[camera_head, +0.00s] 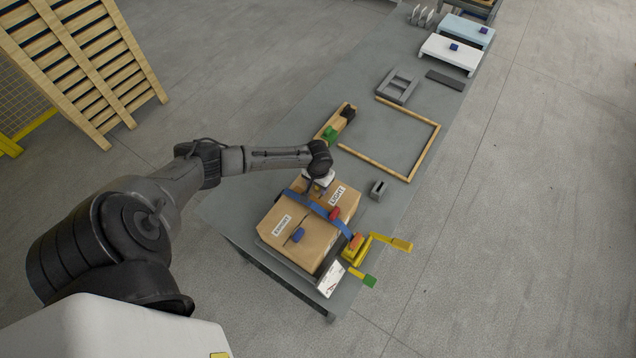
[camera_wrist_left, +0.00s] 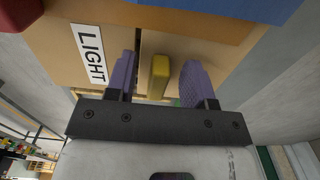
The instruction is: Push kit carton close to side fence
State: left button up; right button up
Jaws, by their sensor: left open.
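Two brown cartons sit side by side on a dark tray on the grey table in the head view: a far one (camera_head: 343,199) labelled LIGHT and a near one (camera_head: 302,249) with a label. A blue strap (camera_head: 317,207) crosses them. A dark upright edge (camera_head: 332,257) runs along their right end; I cannot tell if it is the side fence. My left gripper (camera_head: 318,186) is at the cartons' far left end. In the left wrist view its purple fingers (camera_wrist_left: 158,75) are open, with a yellow block (camera_wrist_left: 159,76) between them, in front of a LIGHT-labelled carton face (camera_wrist_left: 70,45).
A yellow clamp-like device (camera_head: 355,249) and a white card (camera_head: 330,279) stand at the cartons' right end. A wooden tray (camera_head: 326,131) with green and black blocks, a grey block (camera_head: 379,189) and a wooden frame (camera_head: 430,150) lie farther along the table.

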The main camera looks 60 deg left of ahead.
pick_arm(q)
notch_tip(320, 180, up, 14)
dwell(0.6)
jog(key=shift+f, duration=0.1)
dwell(0.5)
